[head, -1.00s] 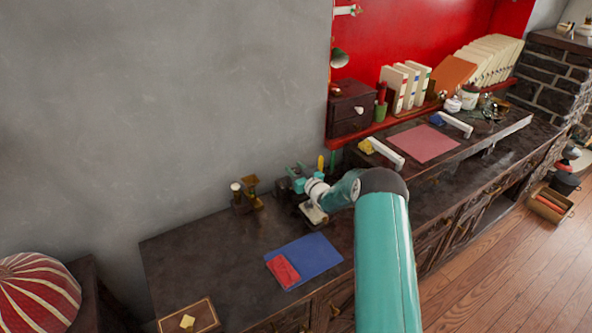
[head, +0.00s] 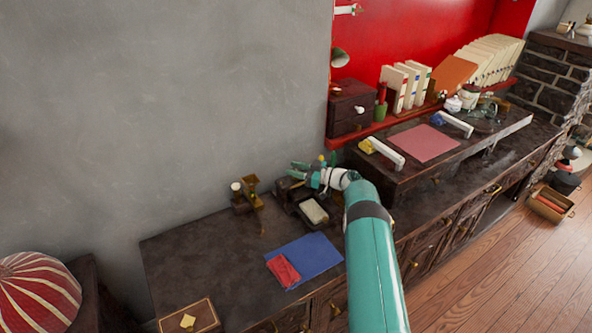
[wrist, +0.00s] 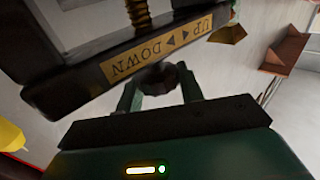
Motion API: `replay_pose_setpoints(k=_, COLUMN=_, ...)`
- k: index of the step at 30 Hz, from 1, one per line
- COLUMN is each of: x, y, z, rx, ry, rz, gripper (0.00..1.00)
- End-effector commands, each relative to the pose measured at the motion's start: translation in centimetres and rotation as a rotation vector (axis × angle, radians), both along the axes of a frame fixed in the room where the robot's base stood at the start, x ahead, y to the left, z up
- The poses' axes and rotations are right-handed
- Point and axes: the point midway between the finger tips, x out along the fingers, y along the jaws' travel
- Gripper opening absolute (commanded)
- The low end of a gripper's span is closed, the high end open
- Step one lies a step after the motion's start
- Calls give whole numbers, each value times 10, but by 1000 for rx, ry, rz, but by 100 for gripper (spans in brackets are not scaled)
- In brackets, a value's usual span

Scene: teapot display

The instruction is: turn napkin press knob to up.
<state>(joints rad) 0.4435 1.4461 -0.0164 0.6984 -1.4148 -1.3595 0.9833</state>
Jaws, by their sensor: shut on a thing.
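The napkin press fills the upper left of the wrist view as a dark block with a brass screw; its brass label (wrist: 160,48) reads UP and DOWN with two arrows, upside down in this view. Its dark round knob (wrist: 158,77) sits just below the label, between my fingers. My gripper (wrist: 159,90) is shut on the knob, one finger on each side. In the head view my gripper (head: 298,169) reaches in from the right at the press (head: 287,187), whose knob is too small and hidden to make out there.
A dark tray with a white pad (head: 314,210) stands just in front of the press. A brass device (head: 249,191) stands to its left, near the wall. A blue mat (head: 315,254) with a red cloth (head: 283,270) lies nearer. The cabinet's left top is mostly clear.

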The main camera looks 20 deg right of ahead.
Motion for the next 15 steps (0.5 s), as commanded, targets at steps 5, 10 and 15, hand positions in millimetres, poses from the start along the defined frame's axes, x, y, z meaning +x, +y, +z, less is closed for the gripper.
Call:
replay_pose_setpoints(k=5, x=1, y=1, z=1, rx=1, ry=-3, rz=29, gripper=15)
replay_pose_setpoints(k=10, x=1, y=1, z=2, rx=2, ry=-4, rz=39, gripper=15)
replay_pose_setpoints(k=15, x=1, y=1, z=3, rx=3, ry=-5, rz=40, gripper=15)
